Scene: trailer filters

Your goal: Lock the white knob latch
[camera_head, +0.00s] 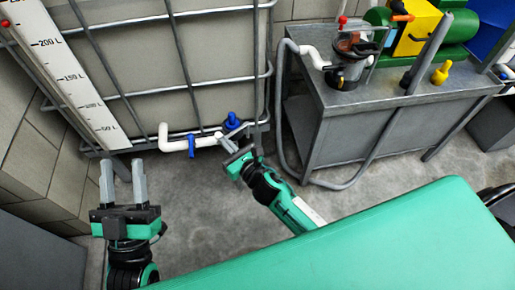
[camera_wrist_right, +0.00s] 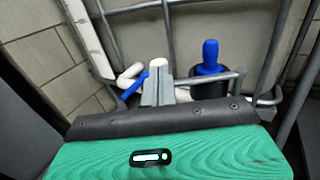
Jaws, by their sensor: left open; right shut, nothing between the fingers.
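A white pipe (camera_head: 175,146) with an upturned left end runs along the foot of the caged tank. A blue lever handle (camera_head: 191,146) hangs on it, and a blue knob (camera_head: 232,120) stands to its right. In the right wrist view a white rounded piece (camera_wrist_right: 158,64) shows just beyond my right fingertips; I cannot tell whether it is the white knob latch or touches them. My right gripper (camera_head: 222,138) is shut and empty at the pipe's right end, hiding part of it. My left gripper (camera_head: 122,172) is open and empty, left of the pipe.
The tank's metal cage bars (camera_head: 182,75) rise behind the pipe. A grey metal bench (camera_head: 365,105) with a pump and a hose stands to the right. A measuring scale (camera_head: 68,75) leans at the left. Bare floor (camera_head: 205,215) lies between my arms.

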